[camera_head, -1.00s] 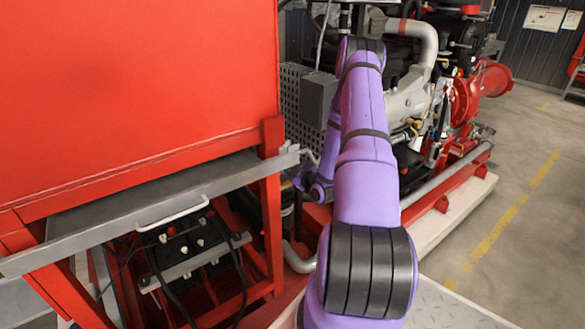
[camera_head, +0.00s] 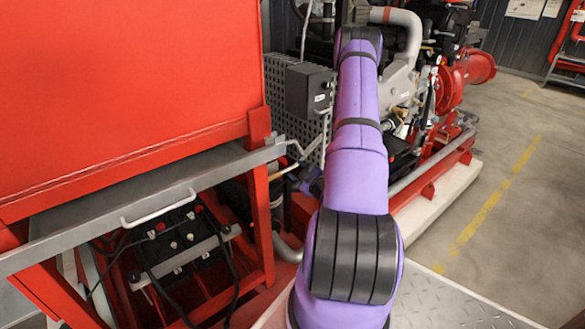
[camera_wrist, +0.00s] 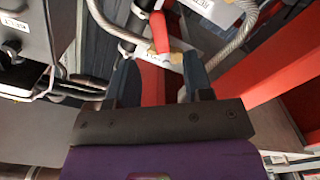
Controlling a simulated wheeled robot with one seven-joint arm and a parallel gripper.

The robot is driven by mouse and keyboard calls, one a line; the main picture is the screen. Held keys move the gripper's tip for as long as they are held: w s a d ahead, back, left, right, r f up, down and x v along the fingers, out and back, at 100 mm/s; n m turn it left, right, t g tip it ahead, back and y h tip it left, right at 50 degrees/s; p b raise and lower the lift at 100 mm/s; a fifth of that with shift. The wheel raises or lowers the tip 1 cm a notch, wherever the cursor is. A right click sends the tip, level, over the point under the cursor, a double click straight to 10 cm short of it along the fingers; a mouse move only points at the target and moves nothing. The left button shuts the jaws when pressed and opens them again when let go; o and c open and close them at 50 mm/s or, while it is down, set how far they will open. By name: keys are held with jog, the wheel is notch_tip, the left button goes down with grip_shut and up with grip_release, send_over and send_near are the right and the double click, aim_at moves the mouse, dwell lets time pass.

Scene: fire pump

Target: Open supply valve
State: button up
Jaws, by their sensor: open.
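The supply valve appears to be the small brass valve (camera_wrist: 168,58) with a red lever handle (camera_wrist: 158,32), at the top middle of the wrist view. My gripper (camera_wrist: 157,62) is open, with one dark finger on each side of the valve. The handle stands just beyond the fingertips, roughly in line with the gap. I cannot tell whether a finger touches the valve. In the head view my arm hides most of the gripper, and I cannot make out the valve's handle there.
A grey hose (camera_wrist: 235,35) curves beside the valve, and a dark box (camera_wrist: 25,35) is at the left. A red frame beam (camera_wrist: 270,70) lies right. In the head view, a red tank (camera_head: 120,90) with a metal tray (camera_head: 95,225) stands left. Open floor (camera_head: 510,240) lies right.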

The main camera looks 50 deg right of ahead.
aim_at(286, 162)
jog(key=shift+s+f, duration=0.1)
jog(key=shift+s, duration=0.1)
jog(key=shift+s+d+f, duration=0.15)
jog(key=shift+d+f, duration=0.25)
jog(key=shift+f, duration=0.05)
jog(key=x, duration=1)
jog(key=shift+w+d, duration=0.15)
jog(key=shift+w, duration=0.2)
grip_shut()
